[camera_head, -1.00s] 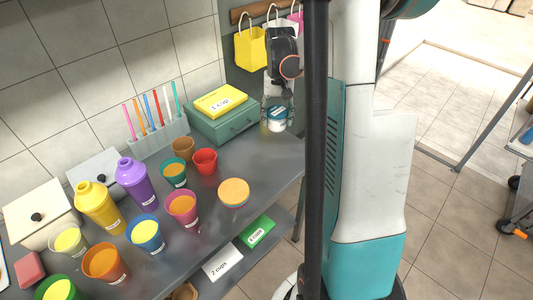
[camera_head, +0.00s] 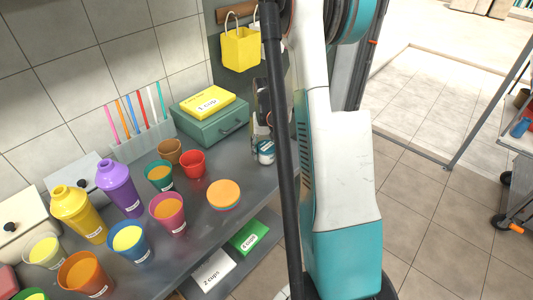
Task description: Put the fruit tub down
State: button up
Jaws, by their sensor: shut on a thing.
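A small white tub with a teal band and lid (camera_head: 265,152) is at the right end of the grey counter (camera_head: 222,168), just right of the green box. I take it to be the fruit tub. My gripper (camera_head: 263,130) is above it, pointing down, and is shut on it. The black pole and my white and teal arm hide part of the gripper and the tub's right side. The tub looks upright. I cannot tell whether its base touches the counter or hangs slightly above it.
A green box (camera_head: 212,122) with a yellow "1 cup" card stands left of the tub. Several cups, a purple shaker (camera_head: 119,188) and a yellow shaker (camera_head: 77,213) fill the counter's left. A round orange-topped item (camera_head: 224,194) lies near the front edge. A yellow bag (camera_head: 240,50) hangs above.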

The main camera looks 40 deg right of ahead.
aim_at(266, 146)
jog(key=shift+f, duration=0.3)
jog(key=o, duration=0.8)
jog(key=shift+f, duration=0.1)
jog(key=shift+c, duration=0.2)
jog(key=o, duration=0.5)
jog(key=shift+c, duration=0.2)
notch_tip(266, 146, up, 12)
jog(key=p, duration=0.4)
jog(key=shift+r, duration=0.2)
